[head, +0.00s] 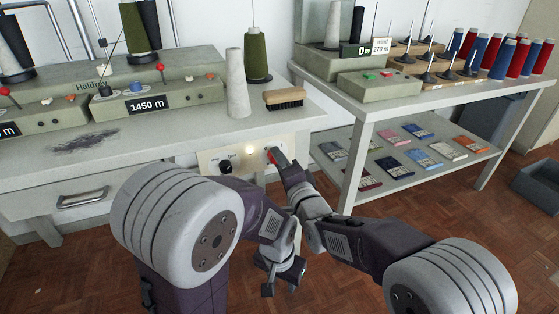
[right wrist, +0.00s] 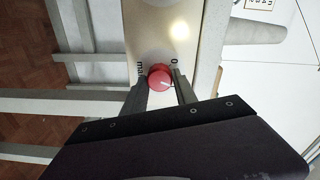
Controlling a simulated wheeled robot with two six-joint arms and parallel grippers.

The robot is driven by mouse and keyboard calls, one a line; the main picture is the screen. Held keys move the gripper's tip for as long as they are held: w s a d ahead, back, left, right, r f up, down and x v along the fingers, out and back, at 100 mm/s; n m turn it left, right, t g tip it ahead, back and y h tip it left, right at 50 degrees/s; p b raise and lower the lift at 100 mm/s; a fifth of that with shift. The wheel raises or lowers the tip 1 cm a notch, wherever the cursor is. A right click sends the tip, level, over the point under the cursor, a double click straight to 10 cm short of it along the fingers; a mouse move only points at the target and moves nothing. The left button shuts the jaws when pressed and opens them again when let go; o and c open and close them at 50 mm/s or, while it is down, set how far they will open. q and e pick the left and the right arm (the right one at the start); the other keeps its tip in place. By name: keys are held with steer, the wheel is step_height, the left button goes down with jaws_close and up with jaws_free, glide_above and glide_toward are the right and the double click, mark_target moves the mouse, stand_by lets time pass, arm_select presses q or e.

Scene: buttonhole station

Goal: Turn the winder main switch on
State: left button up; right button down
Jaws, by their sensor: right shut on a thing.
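The winder main switch is a round red knob (right wrist: 160,77) on the pale control panel (head: 207,160) at the table's front. It shows a white pointer mark toward the lower right in the right wrist view, with a "0" printed above it. My right gripper (head: 279,160) is at the panel's right end, its two fingers on either side of the knob and shut on it. A yellowish lamp (right wrist: 180,30) on the panel looks lit; it also shows in the head view (head: 250,149). My left gripper (head: 284,280) hangs low over the floor, open and empty.
A black dial (head: 225,167) sits on the panel's left. A second table with a lower shelf (head: 400,190) of small packets stands at right.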

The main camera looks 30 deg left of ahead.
arm_select(q)
steer(key=shift+r, duration=0.25)
arm_select(e)
steer(key=shift+m, duration=2.2)
steer(key=c, duration=1)
jaws_free()
steer(key=shift+o, duration=0.2)
arm_select(q)
steer(key=shift+d, duration=0.1)
arm_select(e)
steer(key=shift+f, duration=0.1)
